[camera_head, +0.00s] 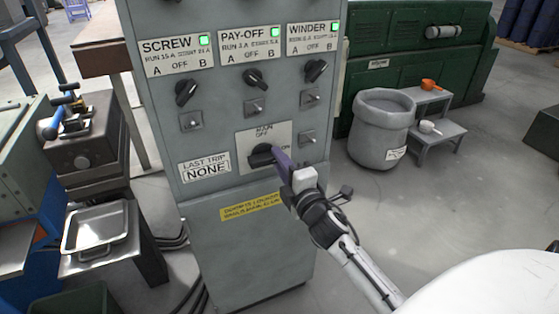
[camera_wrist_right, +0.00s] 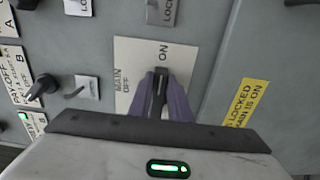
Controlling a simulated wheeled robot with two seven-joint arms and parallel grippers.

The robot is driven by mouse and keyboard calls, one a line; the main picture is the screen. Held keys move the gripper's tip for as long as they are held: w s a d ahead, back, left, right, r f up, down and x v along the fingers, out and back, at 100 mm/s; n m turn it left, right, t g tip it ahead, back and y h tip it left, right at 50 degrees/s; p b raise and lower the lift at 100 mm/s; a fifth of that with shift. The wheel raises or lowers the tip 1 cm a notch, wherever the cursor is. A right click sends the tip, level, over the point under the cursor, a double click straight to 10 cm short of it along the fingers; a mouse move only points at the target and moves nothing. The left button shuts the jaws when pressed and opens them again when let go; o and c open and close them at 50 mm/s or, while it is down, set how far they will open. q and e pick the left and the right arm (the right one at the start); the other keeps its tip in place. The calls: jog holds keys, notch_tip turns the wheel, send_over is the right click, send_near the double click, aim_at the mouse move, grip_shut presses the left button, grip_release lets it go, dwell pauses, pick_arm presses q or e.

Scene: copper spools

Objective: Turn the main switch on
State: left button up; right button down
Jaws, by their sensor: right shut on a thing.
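The main switch (camera_head: 261,155) is a black rotary handle on a pale plate (camera_head: 247,139) marked MAIN, OFF and ON, low on the grey cabinet's upper panel. It also shows in the right wrist view (camera_wrist_right: 159,80), where the handle lies between the purple fingers and its tip points at the word ON. My right gripper (camera_head: 279,160) reaches the switch from the lower right in the head view. Its fingers, also in the right wrist view (camera_wrist_right: 160,98), are shut on the handle and hide part of it. My left gripper is out of view.
Three selector knobs (camera_head: 254,78), labelled SCREW, PAY-OFF and WINDER, sit above with green lamps lit. Small toggles sit below them. A LAST TRIP NONE label (camera_head: 205,168) is left of the switch. A grey bin (camera_head: 381,130) and step stool (camera_head: 437,135) stand right of the cabinet (camera_head: 250,240).

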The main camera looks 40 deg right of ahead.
jog(key=shift+f, duration=0.1)
jog(key=c, duration=1.6)
grip_release()
jog(key=shift+c, duration=0.2)
jog(key=shift+s, duration=0.1)
jog(key=v, duration=1)
jog(key=shift+b, duration=0.4)
jog(key=shift+a, duration=0.1)
jog(key=s+a+f+m+g+y, duration=0.3)
jog(key=s+a+f+m, duration=0.3)
jog(key=s+a+f, duration=0.3)
jog(key=s+a+f+m+g+y, duration=0.3)
jog(key=s+a+f+m+g, duration=0.3)
jog(key=f, duration=1.2)
jog(key=s+a+m, duration=0.1)
jog(key=s+a, duration=0.2)
jog(key=a, duration=0.1)
jog(key=shift+f, duration=0.25)
